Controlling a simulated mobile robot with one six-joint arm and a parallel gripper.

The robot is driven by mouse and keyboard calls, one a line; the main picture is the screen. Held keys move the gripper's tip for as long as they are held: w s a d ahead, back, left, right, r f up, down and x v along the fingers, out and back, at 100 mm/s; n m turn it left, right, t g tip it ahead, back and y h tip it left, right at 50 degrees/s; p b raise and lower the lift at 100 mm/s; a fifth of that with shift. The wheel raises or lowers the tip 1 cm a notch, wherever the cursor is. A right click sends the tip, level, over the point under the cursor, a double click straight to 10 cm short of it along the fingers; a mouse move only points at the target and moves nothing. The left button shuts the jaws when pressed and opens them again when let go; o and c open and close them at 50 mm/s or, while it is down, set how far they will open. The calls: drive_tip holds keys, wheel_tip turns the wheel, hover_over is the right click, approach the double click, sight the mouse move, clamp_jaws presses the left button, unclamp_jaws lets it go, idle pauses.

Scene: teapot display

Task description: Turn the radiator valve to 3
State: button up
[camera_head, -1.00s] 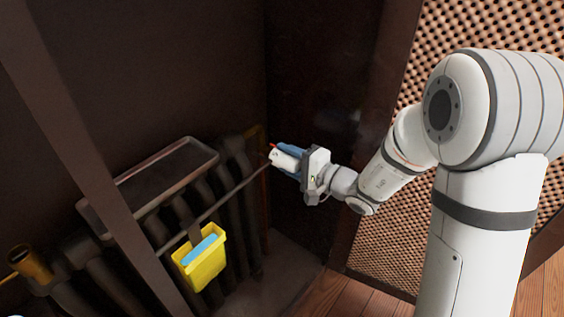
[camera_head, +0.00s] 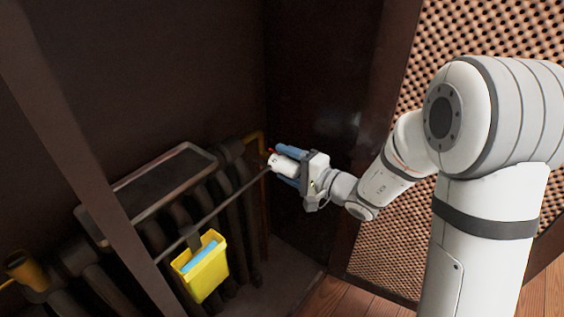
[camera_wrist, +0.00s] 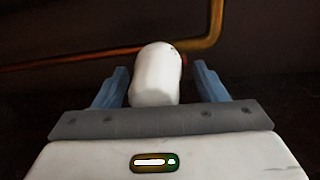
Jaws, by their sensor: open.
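The radiator valve is a white rounded knob (camera_head: 281,163) at the right end of the dark radiator (camera_head: 233,215). In the wrist view the white knob (camera_wrist: 155,75) stands between the two blue fingers, with a gap on each side, nearer the left finger at its base. My gripper (camera_head: 288,166) is open around the knob and does not hold it. The gripper also shows in the wrist view (camera_wrist: 160,88). I cannot read any number on the knob.
A yellow bucket (camera_head: 204,275) with a blue thing in it hangs on the radiator's front rail. A tray-like shelf (camera_head: 112,191) lies on top. A copper pipe (camera_wrist: 208,35) runs behind the knob. Dark panels and a lattice screen (camera_head: 385,245) stand close by.

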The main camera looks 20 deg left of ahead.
drive_tip(key=p+v, duration=0.2)
drive_tip(key=v, duration=0.5)
drive_tip(key=shift+s+d, duration=0.15)
drive_tip(key=shift+d, duration=0.2)
